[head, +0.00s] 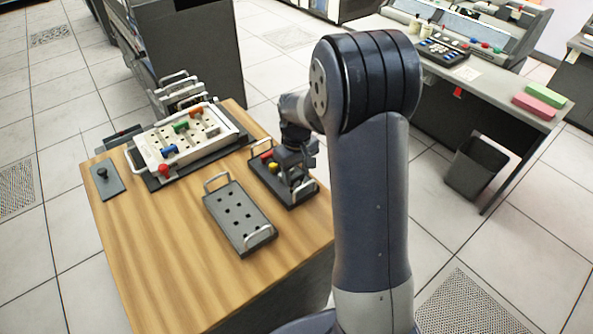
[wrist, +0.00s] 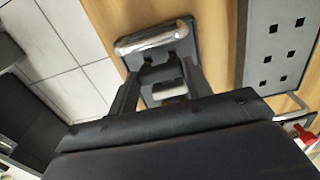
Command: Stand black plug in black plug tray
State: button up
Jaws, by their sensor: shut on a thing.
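In the head view my gripper (head: 291,181) is low over the near end of a dark tray (head: 256,166) with metal end handles. A red plug (head: 266,155) and a yellow plug (head: 273,167) are in that tray beside my gripper. In the wrist view my gripper (wrist: 162,68) is shut on a small black thing, which appears to be the black plug (wrist: 160,74); the fingers hide most of it. The dark tray's near handle (wrist: 150,38) lies just beyond the fingertips. I cannot tell whether the plug touches the tray.
A grey tray with empty holes (head: 237,213) lies left of my gripper. A white board (head: 150,150) with blue, green and orange plugs stands behind. A grey plate with a black knob (head: 103,174) is at far left. The front left of the wooden table (head: 150,250) is clear.

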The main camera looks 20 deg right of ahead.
aim_at(296, 175)
jog(key=shift+f+b, duration=0.95)
jog(key=shift+f, duration=0.45)
dwell(1.3)
jog(key=o, duration=0.9)
jog(key=shift+r, duration=0.15)
notch_tip(296, 175, up, 11)
jog(key=shift+f, duration=0.2)
notch_tip(296, 175, down, 11)
jog(key=shift+r, duration=0.45)
